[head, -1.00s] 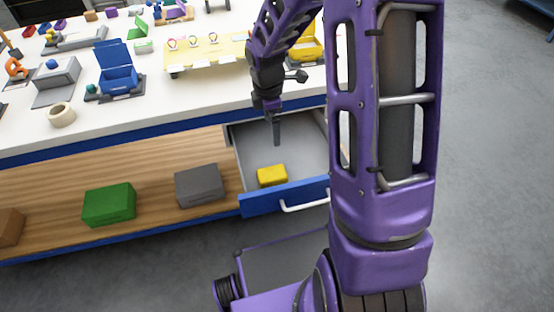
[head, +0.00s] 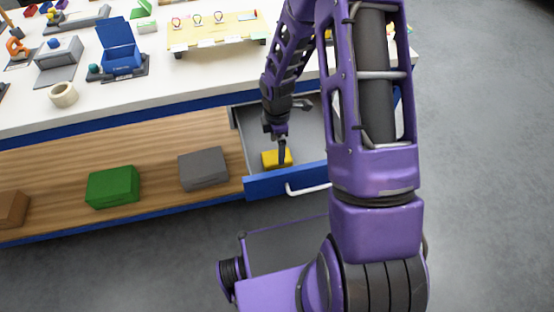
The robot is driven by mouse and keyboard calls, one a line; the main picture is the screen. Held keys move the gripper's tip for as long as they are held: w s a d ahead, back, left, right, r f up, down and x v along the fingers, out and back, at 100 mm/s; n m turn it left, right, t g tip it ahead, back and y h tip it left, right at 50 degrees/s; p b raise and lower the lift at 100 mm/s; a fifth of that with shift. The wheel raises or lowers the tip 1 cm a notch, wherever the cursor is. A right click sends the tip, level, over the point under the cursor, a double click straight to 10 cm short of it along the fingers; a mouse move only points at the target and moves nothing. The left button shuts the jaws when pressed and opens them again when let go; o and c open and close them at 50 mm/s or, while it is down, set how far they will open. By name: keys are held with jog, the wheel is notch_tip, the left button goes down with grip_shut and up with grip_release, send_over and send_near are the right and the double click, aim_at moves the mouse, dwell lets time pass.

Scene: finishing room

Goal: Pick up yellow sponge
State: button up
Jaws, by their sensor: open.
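The yellow sponge (head: 270,159) is a small block lying in the open drawer (head: 247,138), near the drawer's blue front. My gripper (head: 282,158) points down into the drawer, with its dark finger in front of the sponge in this view. It is open. The finger hides part of the sponge, and I cannot tell whether they touch.
The drawer front has a white handle (head: 308,189). On the wooden shelf to the left are a grey block (head: 203,169), a green block (head: 112,187) and a brown block (head: 12,209). The white worktop above holds a blue open box (head: 121,58) and a tape roll (head: 63,95).

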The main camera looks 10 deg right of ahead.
jog(key=f, duration=0.5)
jog(key=shift+s+a, duration=0.1)
jog(key=shift+s, duration=0.1)
jog(key=c, duration=1.2)
notch_tip(320, 180, up, 10)
jog(key=shift+r+p, duration=0.1)
jog(key=shift+p, duration=0.3)
jog(key=shift+c, duration=0.2)
